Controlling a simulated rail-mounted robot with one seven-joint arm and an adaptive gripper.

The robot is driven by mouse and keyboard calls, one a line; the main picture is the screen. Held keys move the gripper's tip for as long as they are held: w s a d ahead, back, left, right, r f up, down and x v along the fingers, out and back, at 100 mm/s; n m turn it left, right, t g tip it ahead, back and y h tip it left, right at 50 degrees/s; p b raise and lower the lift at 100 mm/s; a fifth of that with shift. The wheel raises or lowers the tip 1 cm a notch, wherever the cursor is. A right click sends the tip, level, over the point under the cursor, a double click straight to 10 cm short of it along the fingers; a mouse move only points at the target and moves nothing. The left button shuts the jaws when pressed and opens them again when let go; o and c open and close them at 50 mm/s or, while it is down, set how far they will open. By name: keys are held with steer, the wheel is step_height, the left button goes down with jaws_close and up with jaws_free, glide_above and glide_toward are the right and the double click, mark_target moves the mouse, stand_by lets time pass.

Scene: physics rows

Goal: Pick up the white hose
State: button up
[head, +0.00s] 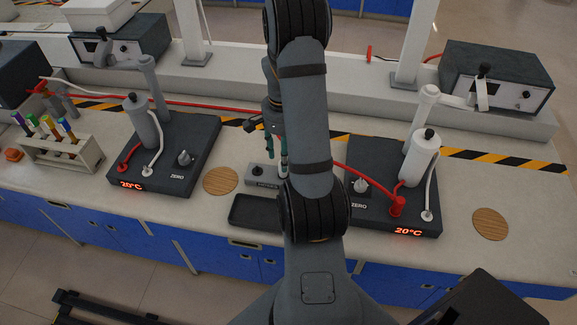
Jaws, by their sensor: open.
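A white hose (155,146) curves from a port on the left dark heater unit up beside its white cylinder. A second white hose (431,187) stands at the right edge of the right heater unit, running from its port up past the white cylinder. A pale hose (75,86) also lies on the bench at the far left. My gripper (277,158) is open above the bench between the two units, apart from these hoses. My arm hides much of it.
The left unit (203,140) and right unit (362,218) flank a small grey device (262,172) and a dark tray (254,212). Red hoses (361,177) run to the ports. A rack of coloured tubes (84,153) stands at left. Round wooden pads (220,181) lie flat.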

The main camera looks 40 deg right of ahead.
steer(key=shift+a+f, duration=0.1)
steer(key=shift+f, duration=0.25)
step_height(320, 180, down, 4)
steer(key=shift+s+r+p, duration=0.15)
steer(key=shift+r+p, duration=0.1)
steer(key=shift+p, duration=0.25)
steer(key=shift+f, duration=0.55)
steer(key=c, duration=0.3)
steer(key=c, duration=0.8)
